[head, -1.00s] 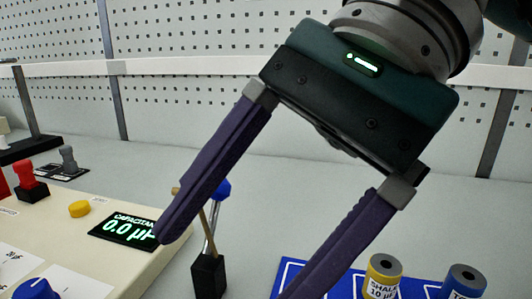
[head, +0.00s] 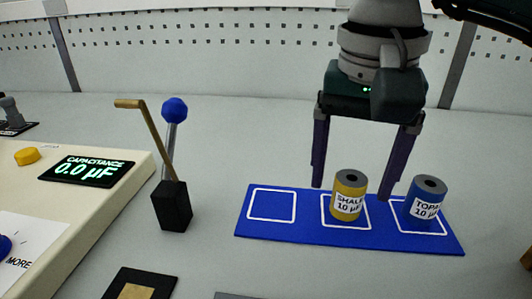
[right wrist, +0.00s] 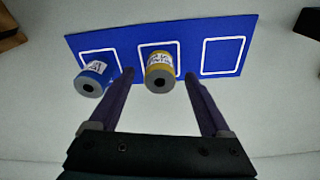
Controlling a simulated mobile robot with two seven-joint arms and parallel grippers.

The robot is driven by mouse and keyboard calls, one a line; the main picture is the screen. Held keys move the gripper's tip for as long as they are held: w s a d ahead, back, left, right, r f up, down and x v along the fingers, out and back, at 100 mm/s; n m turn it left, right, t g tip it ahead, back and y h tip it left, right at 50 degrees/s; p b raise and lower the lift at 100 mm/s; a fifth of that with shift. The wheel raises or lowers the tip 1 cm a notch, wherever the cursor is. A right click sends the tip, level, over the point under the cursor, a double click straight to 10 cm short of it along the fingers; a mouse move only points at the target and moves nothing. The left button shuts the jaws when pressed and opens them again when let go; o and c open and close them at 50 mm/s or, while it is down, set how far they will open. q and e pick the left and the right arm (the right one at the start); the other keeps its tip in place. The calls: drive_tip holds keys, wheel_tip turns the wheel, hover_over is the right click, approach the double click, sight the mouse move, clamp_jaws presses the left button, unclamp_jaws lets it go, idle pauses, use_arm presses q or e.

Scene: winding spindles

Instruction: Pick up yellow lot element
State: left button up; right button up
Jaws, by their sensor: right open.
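The yellow lot element (head: 349,197) is a short cylinder with a dark holed top and a label reading SHALE 10 µF. It stands upright in the middle white square of the blue mat (head: 310,232). My right gripper (head: 351,192) is open and empty, with its fingers pointing down behind and to either side of the yellow element in the head view. In the right wrist view the yellow element (right wrist: 159,76) shows between the fingertips of the right gripper (right wrist: 159,73). I cannot tell whether they touch it. My left gripper is not in view.
A blue element (head: 425,198) labelled TOPAZ stands in the right square, close to one finger. The left square is empty. A cream panel (head: 105,205) has a display (head: 87,171) reading 0.0 µF.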

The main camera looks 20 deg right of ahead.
drive_tip(key=shift+w+f, duration=0.1)
drive_tip(key=shift+f, duration=0.6)
clamp_jaws()
